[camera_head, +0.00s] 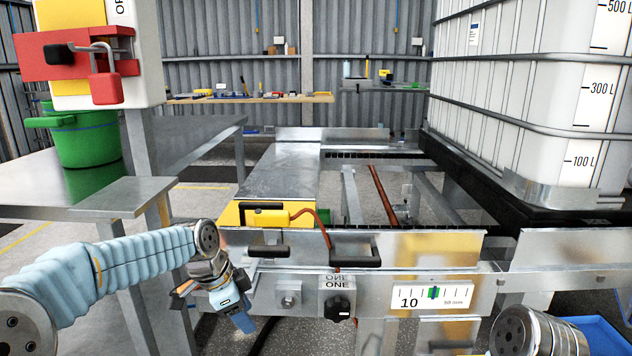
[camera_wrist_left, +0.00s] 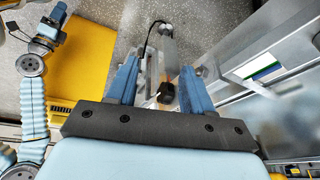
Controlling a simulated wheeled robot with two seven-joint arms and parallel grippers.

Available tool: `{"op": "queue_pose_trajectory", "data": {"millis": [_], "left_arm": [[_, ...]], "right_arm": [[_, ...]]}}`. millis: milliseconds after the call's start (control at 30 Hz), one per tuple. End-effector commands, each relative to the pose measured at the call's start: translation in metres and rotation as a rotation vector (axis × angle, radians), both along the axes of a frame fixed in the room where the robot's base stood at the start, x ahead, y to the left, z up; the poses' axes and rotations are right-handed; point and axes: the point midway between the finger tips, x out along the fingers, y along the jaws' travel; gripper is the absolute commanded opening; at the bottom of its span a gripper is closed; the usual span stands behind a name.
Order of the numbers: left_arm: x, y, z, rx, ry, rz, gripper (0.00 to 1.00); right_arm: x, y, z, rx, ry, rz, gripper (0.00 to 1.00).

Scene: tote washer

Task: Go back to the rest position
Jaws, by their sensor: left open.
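My left gripper (camera_head: 222,302) hangs low in front of the machine's front panel (camera_head: 268,290), left of the black rotary knob (camera_head: 338,307). Its blue fingers are apart with nothing held between them. In the left wrist view my left gripper (camera_wrist_left: 158,72) shows both fingers spread, and the black knob (camera_wrist_left: 167,94) appears in the gap between them, beyond the fingers and apart from them as far as I can tell. The knob's box is labelled ONE. A right arm link of mine shows at the lower right of the head view; its gripper is out of view.
A steel table (camera_head: 60,185) with a green bucket (camera_head: 88,140) stands at the left, beside a red padlock (camera_head: 107,88) on a post. A dial strip (camera_head: 433,297) and black handles (camera_head: 268,251) are on the machine front. A white tank (camera_head: 540,95) stands at the right, a blue tote (camera_head: 603,335) below.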

Motion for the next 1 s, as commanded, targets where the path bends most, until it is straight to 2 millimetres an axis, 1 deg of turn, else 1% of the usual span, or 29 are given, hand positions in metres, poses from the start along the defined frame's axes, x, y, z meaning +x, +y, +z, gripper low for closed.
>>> {"op": "queue_pose_trajectory", "data": {"millis": [33,67,133,167,200,233,267,300,367,400,467,500,600,700,800,1000], "left_arm": [[-0.001,-0.002,-0.027,-0.009,0.035,0.051,0.51],[-0.001,-0.004,-0.042,-0.017,0.05,0.087,0.51],[-0.006,-0.008,-0.087,-0.038,0.1,0.19,0.51],[-0.011,-0.011,-0.108,-0.048,0.123,0.242,0.51],[-0.02,-0.013,-0.14,-0.062,0.162,0.319,0.51],[-0.029,-0.015,-0.164,-0.074,0.192,0.386,0.51],[-0.04,-0.016,-0.189,-0.086,0.223,0.454,0.51],[-0.057,-0.018,-0.22,-0.102,0.264,0.549,0.51],[-0.088,-0.021,-0.261,-0.125,0.326,0.693,0.51],[-0.11,-0.023,-0.283,-0.141,0.365,0.789,0.51],[-0.144,-0.026,-0.31,-0.16,0.419,0.922,0.51],[-0.165,-0.028,-0.323,-0.171,0.452,1.005,0.51],[-0.208,-0.031,-0.343,-0.193,0.513,1.17,0.51],[-0.233,-0.032,-0.35,-0.207,0.547,1.272,0.51],[-0.242,-0.033,-0.352,-0.213,0.558,1.314,0.51],[-0.242,-0.033,-0.353,-0.215,0.556,1.318,0.51]], "right_arm": [[0.0,0.0,0.002,0.001,0.0,0.001,0.43],[0.0,0.001,0.002,0.001,0.0,0.001,0.43],[0.0,0.001,0.004,0.001,0.001,0.002,0.43],[-0.001,0.001,0.005,0.002,0.001,0.003,0.43],[-0.001,0.002,0.006,0.002,0.002,0.003,0.43],[-0.001,0.002,0.007,0.003,0.001,0.004,0.43],[-0.001,0.002,0.009,0.003,0.002,0.004,0.43],[-0.001,0.003,0.01,0.004,0.002,0.005,0.43],[-0.002,0.004,0.012,0.005,0.003,0.007,0.43],[-0.002,0.004,0.013,0.005,0.003,0.007,0.43],[-0.002,0.005,0.015,0.007,0.003,0.008,0.43],[-0.002,0.005,0.016,0.008,0.004,0.009,0.43],[-0.002,0.006,0.018,0.009,0.005,0.01,0.43],[-0.003,0.006,0.019,0.009,0.004,0.011,0.43],[-0.003,0.006,0.019,0.01,0.005,0.011,0.43],[-0.002,0.006,0.018,0.01,0.005,0.011,0.43]]}}
